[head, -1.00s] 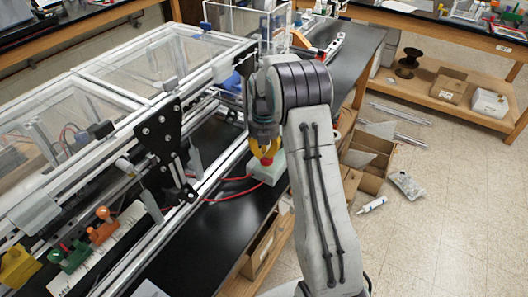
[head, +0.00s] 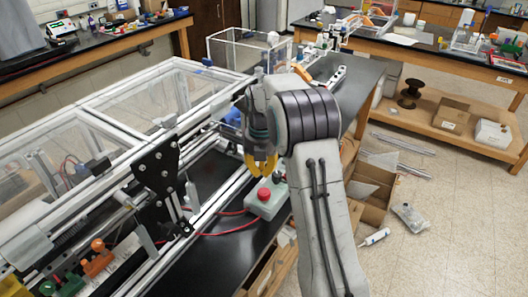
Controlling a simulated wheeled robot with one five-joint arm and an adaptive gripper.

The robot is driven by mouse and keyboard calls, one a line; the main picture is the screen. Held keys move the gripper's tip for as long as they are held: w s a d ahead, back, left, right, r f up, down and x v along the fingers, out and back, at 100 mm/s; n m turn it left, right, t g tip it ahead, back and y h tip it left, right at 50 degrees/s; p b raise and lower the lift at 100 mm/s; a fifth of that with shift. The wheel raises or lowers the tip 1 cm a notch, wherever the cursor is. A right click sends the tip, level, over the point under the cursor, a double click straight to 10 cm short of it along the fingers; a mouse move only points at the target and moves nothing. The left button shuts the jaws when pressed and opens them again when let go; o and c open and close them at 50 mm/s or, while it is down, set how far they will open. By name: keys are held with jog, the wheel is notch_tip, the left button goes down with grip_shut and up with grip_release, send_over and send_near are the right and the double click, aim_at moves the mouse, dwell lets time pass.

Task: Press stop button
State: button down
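The stop button (head: 264,194) is a red round knob on top of a pale grey-green box (head: 267,207). The box sits on the black bench beside the extrusion frame, with a red cable running from it to the left. My gripper (head: 261,166) points down just above and behind the button in the head view. Its yellow fingertips look close together, but I cannot tell whether they touch. A gap shows between the fingertips and the red knob. The gripper appears to hold nothing.
The aluminium extrusion frame (head: 136,90) with clear panels stands to the left, with a black bracket plate (head: 157,165). A clear box (head: 250,47) stands behind. Open cardboard boxes (head: 370,192) lie on the right, below bench level. The black bench (head: 222,262) is clear near the front.

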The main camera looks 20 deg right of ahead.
notch_tip(320, 180, up, 6)
jog(key=shift+r, duration=0.25)
dwell(0.7)
